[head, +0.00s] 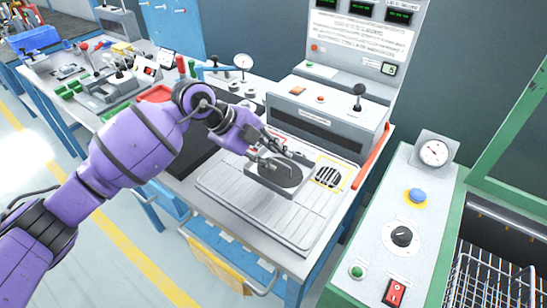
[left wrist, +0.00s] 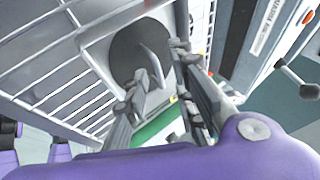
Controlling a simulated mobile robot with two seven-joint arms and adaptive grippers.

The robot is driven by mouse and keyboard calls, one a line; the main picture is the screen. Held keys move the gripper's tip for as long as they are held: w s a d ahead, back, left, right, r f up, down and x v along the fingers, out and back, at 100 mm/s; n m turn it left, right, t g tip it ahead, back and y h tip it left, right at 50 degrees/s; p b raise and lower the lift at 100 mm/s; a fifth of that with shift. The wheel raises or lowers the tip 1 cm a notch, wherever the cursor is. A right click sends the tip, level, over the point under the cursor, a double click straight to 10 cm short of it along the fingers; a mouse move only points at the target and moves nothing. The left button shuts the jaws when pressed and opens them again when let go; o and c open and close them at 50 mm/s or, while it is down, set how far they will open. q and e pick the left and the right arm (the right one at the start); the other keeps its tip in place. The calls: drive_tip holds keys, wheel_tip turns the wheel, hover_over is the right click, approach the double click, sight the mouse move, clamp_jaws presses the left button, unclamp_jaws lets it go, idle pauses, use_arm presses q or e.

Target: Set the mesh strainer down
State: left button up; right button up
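The mesh strainer (head: 283,177) looks like a grey square frame with a dark round middle. It is on or just over the ribbed grey tray (head: 225,195) at the bench's front; I cannot tell if it touches. In the left wrist view the dark disc (left wrist: 122,52) has a curved grey handle (left wrist: 154,62) rising from it. My left gripper (head: 272,150) is above the strainer. In the left wrist view its fingers (left wrist: 160,78) are spread on either side of the handle, with gaps showing. My right gripper is in neither view.
A grey machine (head: 325,125) with a black-knobbed lever stands behind the tray. A yellow-outlined slotted patch (head: 328,177) lies right of the strainer. A control console (head: 402,235) and a wire basket (head: 490,280) are at right. The tray's front part is clear.

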use_arm(q)
drive_tip(key=v, duration=1.1)
